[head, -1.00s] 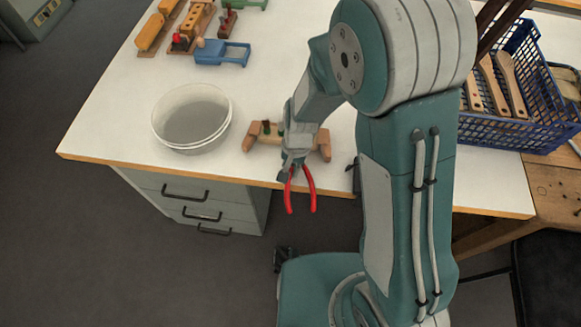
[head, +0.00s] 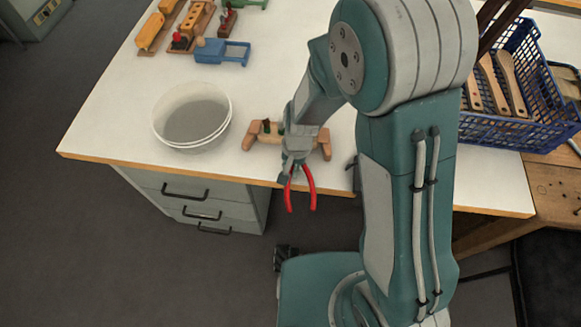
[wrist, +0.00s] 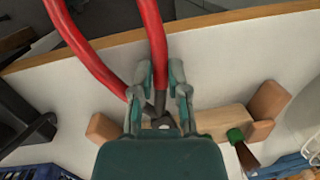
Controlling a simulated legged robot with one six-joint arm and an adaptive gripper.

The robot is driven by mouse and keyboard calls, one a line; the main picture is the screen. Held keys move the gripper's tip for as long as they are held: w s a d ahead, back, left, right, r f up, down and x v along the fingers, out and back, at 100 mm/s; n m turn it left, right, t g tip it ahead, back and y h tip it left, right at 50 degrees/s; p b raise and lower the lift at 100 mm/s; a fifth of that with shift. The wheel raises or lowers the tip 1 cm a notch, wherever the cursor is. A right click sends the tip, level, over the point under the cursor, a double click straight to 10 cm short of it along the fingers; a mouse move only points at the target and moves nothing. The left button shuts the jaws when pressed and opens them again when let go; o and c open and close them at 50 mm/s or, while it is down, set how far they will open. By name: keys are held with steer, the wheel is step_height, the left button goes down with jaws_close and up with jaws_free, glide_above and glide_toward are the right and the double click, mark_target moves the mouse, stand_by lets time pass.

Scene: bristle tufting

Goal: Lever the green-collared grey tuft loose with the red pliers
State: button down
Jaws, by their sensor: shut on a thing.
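The red pliers (head: 311,187) are held in my gripper (head: 292,172), their red handles hanging over the table's front edge. In the wrist view my gripper (wrist: 155,88) is shut on the pliers (wrist: 152,32) below the handles, and the dark jaws point at the wooden brush block. The block (head: 250,140) lies near the front edge, partly behind my gripper; it also shows in the wrist view (wrist: 215,122). A green collar (wrist: 235,135) with a dark brown tuft stands on it, right of the jaws. The grey tuft is not clearly visible; whether the jaws touch it, I cannot tell.
A white bowl (head: 155,125) stands left of the block. A blue crate (head: 480,128) with wooden brushes is at the right. Table is clear between bowl and left edge.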

steer(key=shift+s+f, duration=0.1)
stand_by(0.3)
steer(key=shift+s+d, duration=0.1)
steer(key=shift+s, duration=0.2)
steer(key=shift+s, duration=0.6)
steer(key=shift+s+d, duration=0.1)
steer(key=shift+s, duration=0.25)
steer(key=shift+s+d+r, duration=0.1)
steer(key=shift+s+r, duration=0.05)
steer(key=shift+s, duration=0.45)
steer(key=shift+s+d+r, duration=0.1)
steer(key=shift+s, duration=0.45)
steer(key=shift+r, duration=0.1)
step_height(320, 180, up, 6)
steer(key=shift+f, duration=0.1)
stand_by(0.5)
stand_by(0.7)
